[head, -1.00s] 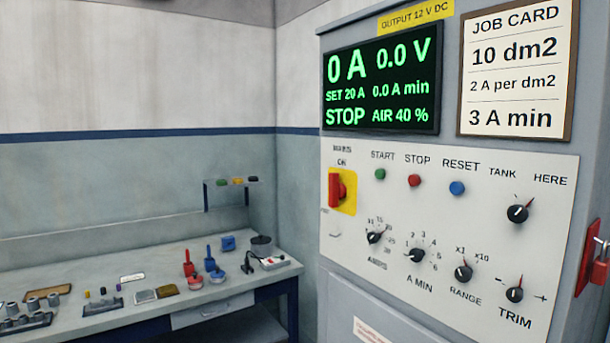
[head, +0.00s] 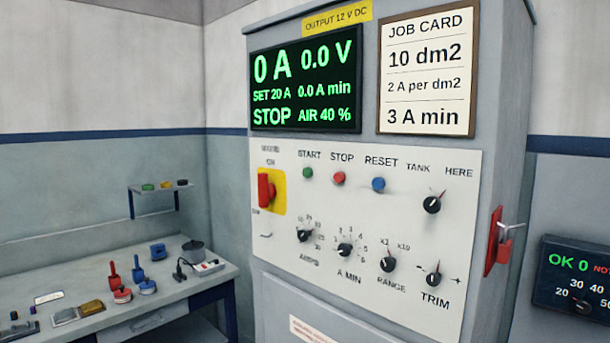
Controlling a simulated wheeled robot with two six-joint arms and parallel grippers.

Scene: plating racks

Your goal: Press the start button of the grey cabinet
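The grey cabinet (head: 380,18) stands in the middle of the head view, with a pale control panel (head: 340,290) on its front. The green start button (head: 308,173) sits under the word START, at the panel's upper left. A red stop button (head: 339,178) and a blue reset button (head: 378,184) are to its right. The display (head: 306,88) above reads 0 A, 0.0 V, SET 20 A, STOP and AIR 40 %. Neither of my grippers is in view.
A red switch (head: 265,188) on a yellow plate is left of the start button. Several black knobs, including the trim knob (head: 433,279), are lower down. A bench (head: 180,290) with tools stands at left. A dark meter box (head: 575,275) is at right.

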